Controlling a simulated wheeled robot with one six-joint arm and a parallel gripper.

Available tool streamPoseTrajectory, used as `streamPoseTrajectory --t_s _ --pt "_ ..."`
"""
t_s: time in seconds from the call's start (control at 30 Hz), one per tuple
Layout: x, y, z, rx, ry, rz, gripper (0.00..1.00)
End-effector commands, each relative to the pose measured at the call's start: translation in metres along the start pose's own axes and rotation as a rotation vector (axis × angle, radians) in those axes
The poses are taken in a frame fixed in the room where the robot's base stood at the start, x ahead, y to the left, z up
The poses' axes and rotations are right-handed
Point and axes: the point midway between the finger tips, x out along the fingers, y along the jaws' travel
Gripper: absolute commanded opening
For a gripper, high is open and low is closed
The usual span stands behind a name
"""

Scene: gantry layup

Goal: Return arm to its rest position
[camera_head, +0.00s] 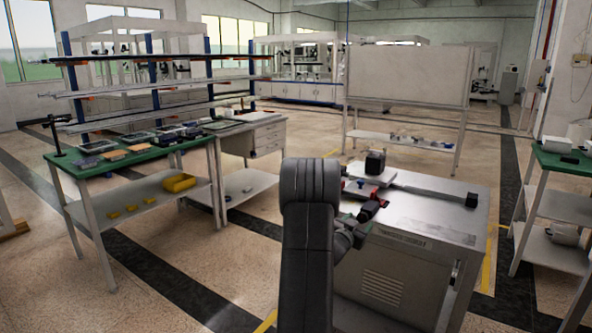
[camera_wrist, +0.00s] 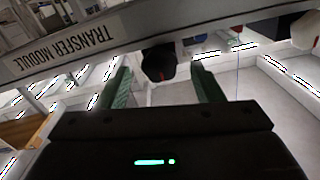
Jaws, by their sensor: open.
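My gripper (camera_wrist: 163,82) is open in the wrist view, its two green fingers apart with no object held between them. A dark object with a red edge (camera_wrist: 158,62) shows beyond the gap; I cannot tell how far off it is. In the head view my arm rises dark in the middle foreground and bends over. My gripper (camera_head: 356,224) shows small and partly hidden behind the arm, by the left edge of the grey cabinet (camera_head: 420,240).
A black boxy device (camera_head: 375,163) stands on the cabinet's top. A green-topped bench (camera_head: 85,172) with several flat parts is at left, a yellow bin (camera_head: 178,183) on its lower shelf. Another green-topped bench (camera_head: 562,163) is at right. Open floor lies between the left bench and my arm.

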Motion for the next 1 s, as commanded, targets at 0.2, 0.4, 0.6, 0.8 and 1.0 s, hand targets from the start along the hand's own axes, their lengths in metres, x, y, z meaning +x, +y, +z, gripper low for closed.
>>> streamPoseTrajectory --t_s 0.2,0.4,0.6,0.8,1.0 --pt "-0.041 -0.001 0.0 0.0 -0.002 -0.002 0.6" --pt "-0.08 -0.001 0.001 -0.001 -0.003 -0.003 0.6" --pt "-0.116 -0.001 0.001 -0.002 -0.004 -0.003 0.6" --pt "-0.091 0.001 0.0 0.001 0.0 0.003 0.6" --pt "-0.052 0.001 0.001 0.001 0.0 0.002 0.6"
